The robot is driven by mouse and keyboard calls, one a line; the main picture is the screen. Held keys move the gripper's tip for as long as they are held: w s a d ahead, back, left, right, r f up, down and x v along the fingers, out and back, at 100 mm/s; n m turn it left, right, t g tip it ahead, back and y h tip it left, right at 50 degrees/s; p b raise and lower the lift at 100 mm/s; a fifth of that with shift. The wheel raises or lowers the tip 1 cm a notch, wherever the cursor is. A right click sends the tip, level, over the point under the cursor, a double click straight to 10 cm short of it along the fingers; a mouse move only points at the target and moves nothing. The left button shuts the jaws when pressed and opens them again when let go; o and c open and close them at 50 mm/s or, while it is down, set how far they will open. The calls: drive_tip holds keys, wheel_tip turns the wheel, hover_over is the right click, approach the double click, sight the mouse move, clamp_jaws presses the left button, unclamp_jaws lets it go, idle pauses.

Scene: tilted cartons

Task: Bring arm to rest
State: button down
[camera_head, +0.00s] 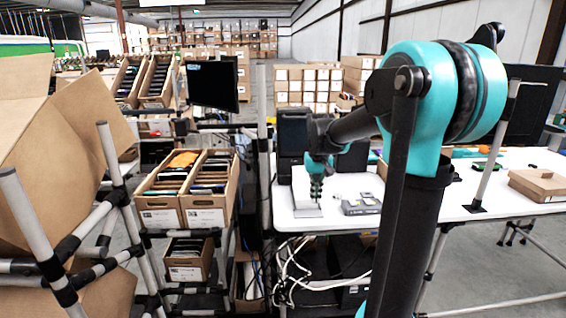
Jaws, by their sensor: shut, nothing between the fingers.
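My teal and black arm rises large in the right half, with its big teal joint near the top. A dark link runs from it left and away to a small wrist. My gripper (315,196) is at the far end, pointing down, small and in front of the white tabletop (335,187). It is shut and holds nothing that I can see. The fingertips are too small to make out in detail. I cannot tell the exact gap between the gripper and the tabletop.
Two tilted cartons (160,218) of packed items stand on a tube rack left of the table, with another carton (190,272) below. Large open cardboard boxes (55,165) and grey posts fill the left edge. A monitor (213,84) stands behind. A flat box (541,183) lies far right.

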drive_tip(key=s+d+f+t, duration=0.1)
drive_tip(key=s+f, duration=0.6)
drive_tip(key=s, duration=0.4)
drive_tip(key=s+d+f+t, duration=0.1)
drive_tip(key=s+f+t, duration=0.1)
drive_tip(key=s+f, duration=0.5)
drive_tip(key=s, duration=0.4)
drive_tip(key=shift+s+d+t, duration=0.15)
drive_tip(key=shift+d+t, duration=0.15)
drive_tip(key=shift+d, duration=0.05)
